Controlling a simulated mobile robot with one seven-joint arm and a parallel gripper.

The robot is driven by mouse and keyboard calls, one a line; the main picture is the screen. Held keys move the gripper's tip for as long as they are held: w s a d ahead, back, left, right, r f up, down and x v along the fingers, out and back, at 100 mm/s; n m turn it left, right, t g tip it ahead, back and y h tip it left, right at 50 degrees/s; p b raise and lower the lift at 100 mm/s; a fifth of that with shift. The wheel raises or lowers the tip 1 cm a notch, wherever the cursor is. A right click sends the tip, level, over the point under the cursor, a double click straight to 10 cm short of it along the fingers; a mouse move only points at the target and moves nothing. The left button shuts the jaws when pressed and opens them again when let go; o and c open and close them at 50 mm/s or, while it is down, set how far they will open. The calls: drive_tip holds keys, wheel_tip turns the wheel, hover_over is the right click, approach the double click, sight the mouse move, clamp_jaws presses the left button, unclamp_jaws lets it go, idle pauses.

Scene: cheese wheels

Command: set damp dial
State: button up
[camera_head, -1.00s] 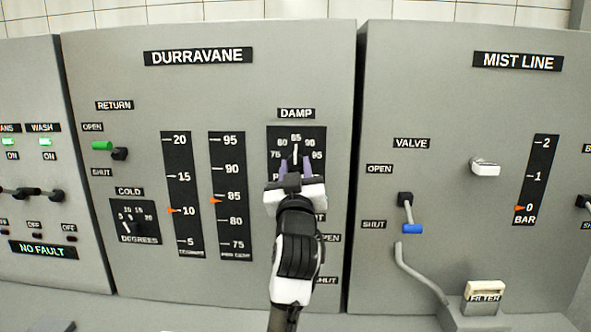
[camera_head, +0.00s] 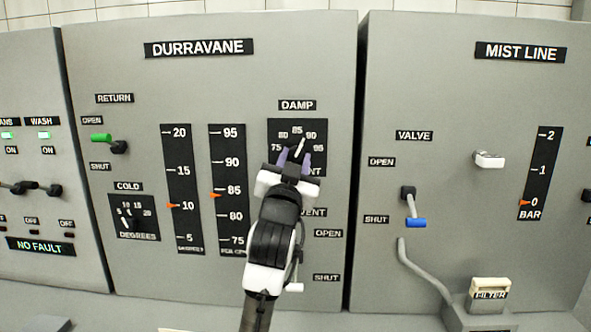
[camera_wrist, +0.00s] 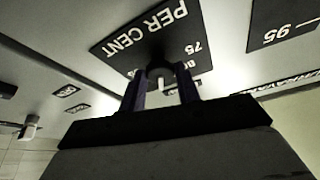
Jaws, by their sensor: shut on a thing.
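The damp dial (camera_head: 318,135) is a black plate under the DAMP label on the Durravane panel, marked 75 to 95. Its white pointer (camera_head: 300,147) leans up and right, between 85 and 90. My gripper (camera_head: 294,158) is at the dial with its two purple fingers shut on the dial's knob. In the wrist view the fingers (camera_wrist: 162,88) stand either side of the dark round knob (camera_wrist: 161,70), against the plate (camera_wrist: 125,45) reading PER CENT. My gripper hides the lower part of the dial in the head view.
The per cent gauge (camera_head: 229,225) left of my arm has its orange marker a little under 85. The cold dial (camera_head: 148,212) and the green return lever (camera_head: 101,138) are further left. The mist line panel (camera_head: 460,110) with a blue-tipped valve lever (camera_head: 416,223) stands right.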

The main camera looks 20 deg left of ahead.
drive_tip(key=shift+a+m+h+b, duration=0.1)
drive_tip(key=shift+m+h+b, duration=0.7)
drive_tip(key=shift+m, duration=1)
drive_tip(key=shift+m+h, duration=0.3)
drive_tip(key=o, duration=1)
drive_tip(key=shift+c, duration=0.2)
drive_tip(key=b+v, duration=0.5)
drive_tip(key=v, duration=0.9)
drive_tip(key=shift+r, duration=0.2)
